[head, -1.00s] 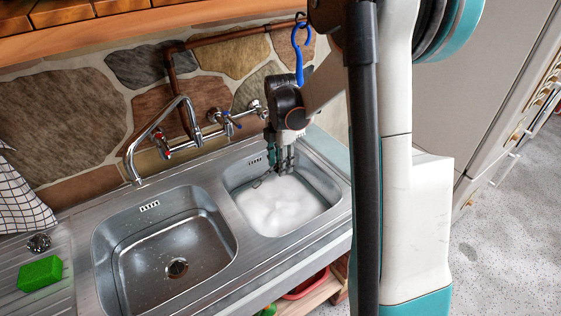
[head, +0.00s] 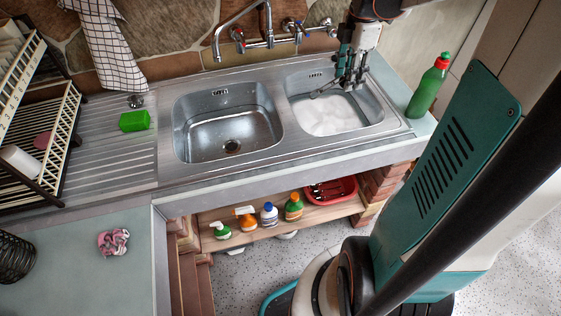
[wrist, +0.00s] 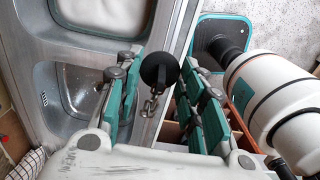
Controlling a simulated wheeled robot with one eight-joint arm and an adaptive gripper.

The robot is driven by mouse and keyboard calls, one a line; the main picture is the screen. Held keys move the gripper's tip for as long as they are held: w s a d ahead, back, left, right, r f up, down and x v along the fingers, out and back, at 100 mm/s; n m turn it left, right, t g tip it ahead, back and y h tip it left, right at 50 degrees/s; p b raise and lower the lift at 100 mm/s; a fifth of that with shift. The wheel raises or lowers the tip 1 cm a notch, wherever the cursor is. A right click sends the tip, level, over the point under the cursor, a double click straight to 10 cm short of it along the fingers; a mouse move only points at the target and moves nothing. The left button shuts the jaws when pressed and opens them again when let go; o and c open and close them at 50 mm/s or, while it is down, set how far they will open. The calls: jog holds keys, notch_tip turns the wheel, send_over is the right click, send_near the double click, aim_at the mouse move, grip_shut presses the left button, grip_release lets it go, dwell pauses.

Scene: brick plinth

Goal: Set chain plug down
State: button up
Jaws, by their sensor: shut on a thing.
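The chain plug (wrist: 160,68) is a round black disc with a short metal chain (wrist: 152,103) by it, in the wrist view. My gripper (wrist: 160,72) has its teal-padded fingers on either side of the plug and is shut on it. In the head view my gripper (head: 346,84) points down over the right basin (head: 373,112), which holds white foam (head: 328,116). The plug itself is hard to make out in the head view.
The empty left basin (head: 202,149) is beside the foamy one. A tap (head: 228,28) stands behind. A green bottle (head: 427,88) is on the right counter. A green sponge (head: 134,121) and a small metal piece (head: 136,101) lie on the drainboard (head: 105,168), left, near a dish rack (head: 62,140).

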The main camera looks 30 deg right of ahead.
jog(key=shift+s+a+r, duration=0.2)
jog(key=shift+s+r, duration=0.05)
jog(key=shift+s, duration=0.1)
jog(key=shift+s+a+f, duration=0.1)
jog(key=shift+f, duration=0.25)
notch_tip(320, 180, down, 19)
jog(key=b, duration=0.6)
jog(key=shift+f, duration=0.1)
